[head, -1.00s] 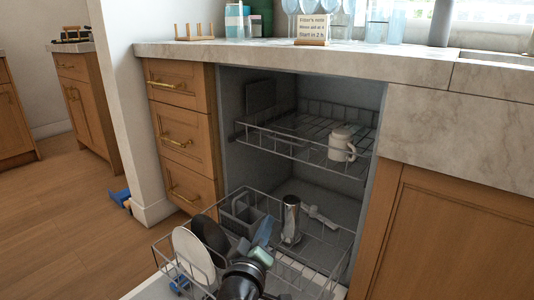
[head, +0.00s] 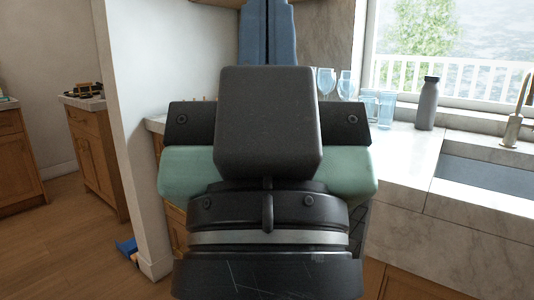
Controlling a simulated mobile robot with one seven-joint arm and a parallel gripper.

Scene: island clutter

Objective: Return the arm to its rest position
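My gripper (head: 267,28) fills the middle of the head view, raised close to the camera and pointing up. Its black body with pale green side parts stands below two blue-grey fingers. The fingers lie side by side with only a thin dark seam between them, and nothing shows held. The top of the fingers reaches the upper edge of the picture, so their tips may be cut off. My gripper and wrist hide most of the dishwasher and the left part of the counter.
The marble counter (head: 398,160) runs behind my gripper to the right. Drinking glasses (head: 377,105), a grey bottle (head: 427,104), a sink (head: 490,188) and a tap (head: 518,112) are there. A blue object (head: 127,247) lies on the wooden floor (head: 75,262), which is largely clear at left.

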